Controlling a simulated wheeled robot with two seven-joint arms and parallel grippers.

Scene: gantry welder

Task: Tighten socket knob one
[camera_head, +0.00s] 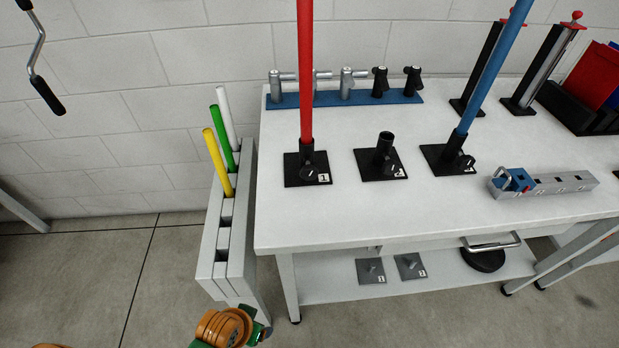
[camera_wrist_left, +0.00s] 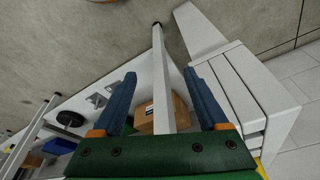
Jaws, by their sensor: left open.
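Socket one (camera_head: 306,157) is a black holder on a square black base at the left of the white table, labelled "1". A red rod stands upright in it. Its black knob (camera_head: 311,174) is at the front of the holder, close to the label. My left gripper shows in the left wrist view (camera_wrist_left: 160,78), with two blue fingers spread apart and nothing held. A white table leg and a cardboard box lie beyond the fingers. In the head view, an orange and green part of my arm is at the bottom, well below the knob. My right gripper is not in view.
Socket two (camera_head: 384,160) stands empty to the right, and a third socket (camera_head: 447,157) holds a blue rod. A grey rack (camera_head: 217,245) with yellow, green and white rods stands left of the table (camera_head: 350,222). The tabletop's front strip is clear.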

